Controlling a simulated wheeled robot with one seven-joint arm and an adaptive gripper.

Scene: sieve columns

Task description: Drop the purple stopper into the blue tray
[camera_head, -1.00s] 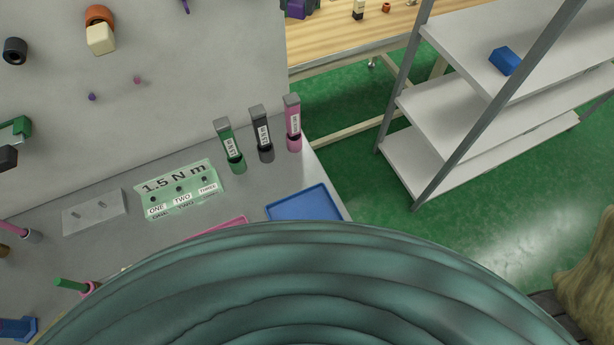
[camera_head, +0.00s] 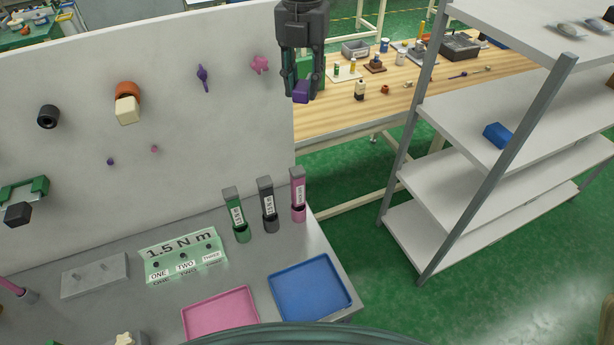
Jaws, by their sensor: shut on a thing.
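My gripper (camera_head: 302,82) hangs near the top middle of the head view, pointing down. It is shut on a small purple block-like piece, the purple stopper (camera_head: 301,92), between its fingertips. The stopper is in the air, well above the bench in the picture, with the wooden table behind it. The blue tray (camera_head: 310,288) lies flat at the right end of the grey bench. It looks empty. The gripper and stopper appear far up the picture from the tray; the exact distance cannot be told.
A pink tray (camera_head: 220,314) lies left of the blue one. Green, black and pink upright holders (camera_head: 268,205) stand behind the trays. A pegboard wall (camera_head: 180,120) with mounted pieces rises behind the bench. A grey shelf rack (camera_head: 460,170) stands at right, beyond open floor.

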